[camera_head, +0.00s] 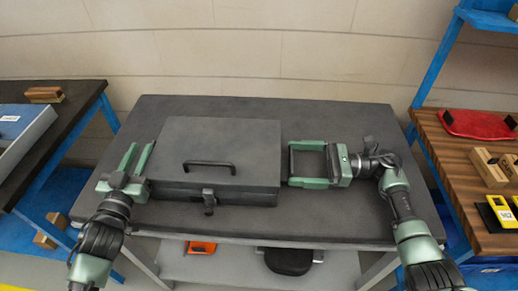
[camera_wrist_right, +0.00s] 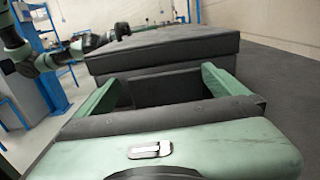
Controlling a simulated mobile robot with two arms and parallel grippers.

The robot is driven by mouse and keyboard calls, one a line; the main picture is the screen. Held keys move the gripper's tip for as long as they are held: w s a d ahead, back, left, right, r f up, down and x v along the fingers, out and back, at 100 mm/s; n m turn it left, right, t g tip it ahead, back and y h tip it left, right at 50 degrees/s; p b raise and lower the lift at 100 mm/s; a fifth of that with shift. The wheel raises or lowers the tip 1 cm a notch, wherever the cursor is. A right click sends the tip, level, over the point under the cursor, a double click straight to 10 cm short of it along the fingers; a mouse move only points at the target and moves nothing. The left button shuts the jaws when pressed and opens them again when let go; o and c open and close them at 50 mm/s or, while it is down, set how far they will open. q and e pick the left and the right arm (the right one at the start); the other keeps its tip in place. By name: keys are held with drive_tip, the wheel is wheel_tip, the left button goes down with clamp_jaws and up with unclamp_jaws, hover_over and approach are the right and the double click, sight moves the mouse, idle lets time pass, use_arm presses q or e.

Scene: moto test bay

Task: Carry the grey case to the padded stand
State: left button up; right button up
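The grey case (camera_head: 235,135) lies flat and closed on the dark table, its black handle and latch facing front. In the right wrist view the case (camera_wrist_right: 165,48) fills the space ahead of the fingers. My left gripper (camera_head: 138,158) is open at the case's left side, its fingers pointing away from me along that side. My right gripper (camera_head: 290,163) is open at the case's right side, its fingers pointing at it. Whether the fingertips touch the case I cannot tell. I cannot make out a padded stand in these views.
The dark table (camera_head: 345,220) has bare room at right and front. A lower shelf holds an orange item (camera_head: 200,247) and a black item (camera_head: 288,261). A blue-framed bench (camera_head: 75,100) stands left.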

use_arm(q)
drive_tip(key=shift+g, duration=0.4)
drive_tip(key=f, duration=0.1)
drive_tip(key=s+f, duration=0.2)
drive_tip(key=f, duration=0.1)
drive_tip(key=shift+d, duration=0.2)
use_arm(e)
drive_tip(key=shift+w+f, duration=0.35)
drive_tip(key=shift+w, duration=0.2)
use_arm(q)
drive_tip(key=shift+t, duration=0.4)
drive_tip(key=s+r, duration=0.1)
drive_tip(key=s, duration=0.1)
drive_tip(key=s+r, duration=0.1)
drive_tip(key=s, duration=0.1)
drive_tip(key=s+a+r, duration=0.1)
drive_tip(key=s, duration=0.1)
drive_tip(key=shift+r, duration=0.1)
use_arm(e)
drive_tip(key=shift+a+r, duration=0.1)
drive_tip(key=shift+r, duration=0.05)
use_arm(q)
drive_tip(key=shift+r, duration=0.15)
use_arm(e)
drive_tip(key=d, duration=0.4)
drive_tip(key=s+d, duration=0.1)
drive_tip(key=d, duration=0.7)
drive_tip(key=shift+s, duration=0.15)
use_arm(q)
drive_tip(key=shift+a, duration=0.1)
